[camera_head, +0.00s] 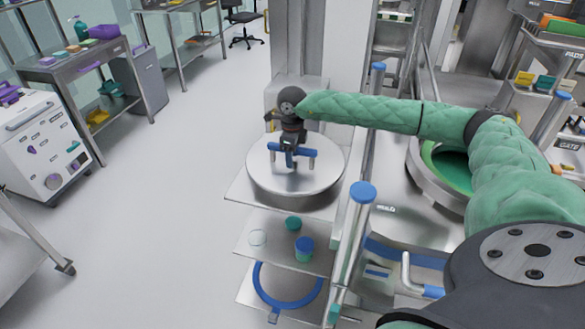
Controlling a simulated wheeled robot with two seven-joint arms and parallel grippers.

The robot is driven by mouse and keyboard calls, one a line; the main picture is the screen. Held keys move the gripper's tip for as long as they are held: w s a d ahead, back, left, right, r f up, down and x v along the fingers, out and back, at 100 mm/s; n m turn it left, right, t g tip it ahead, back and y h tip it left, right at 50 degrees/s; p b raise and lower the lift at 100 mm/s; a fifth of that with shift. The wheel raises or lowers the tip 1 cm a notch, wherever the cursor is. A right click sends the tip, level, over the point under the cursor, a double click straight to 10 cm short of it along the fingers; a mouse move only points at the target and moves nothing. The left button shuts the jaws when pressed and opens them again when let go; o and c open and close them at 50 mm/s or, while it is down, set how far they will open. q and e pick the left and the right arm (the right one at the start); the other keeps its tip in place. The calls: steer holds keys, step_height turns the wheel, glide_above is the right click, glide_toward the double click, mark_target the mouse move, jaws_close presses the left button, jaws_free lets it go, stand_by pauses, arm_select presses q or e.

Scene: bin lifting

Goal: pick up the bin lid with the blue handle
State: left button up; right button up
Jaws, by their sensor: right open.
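The bin lid (260,175) is a round metal disc with a blue bar handle (305,152) on two posts. It lies on the top of a metal shelf stand in the middle of the view. My right gripper (290,160) points down at the middle of the blue handle, with its fingers at the bar. The gripper is open; the fingers hide the middle of the bar, and I cannot tell whether they touch it. My left gripper is not in the view.
Below the lid, the stand's shelf (275,248) holds small green and blue-topped containers (304,248). A blue-topped post (355,225) stands close on the right. An open round vessel with a green inside (450,170) is farther right. Open floor (170,220) lies to the left.

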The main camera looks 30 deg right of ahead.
jaws_close()
stand_by(0.3)
stand_by(1.1)
steer(key=shift+w, duration=0.1)
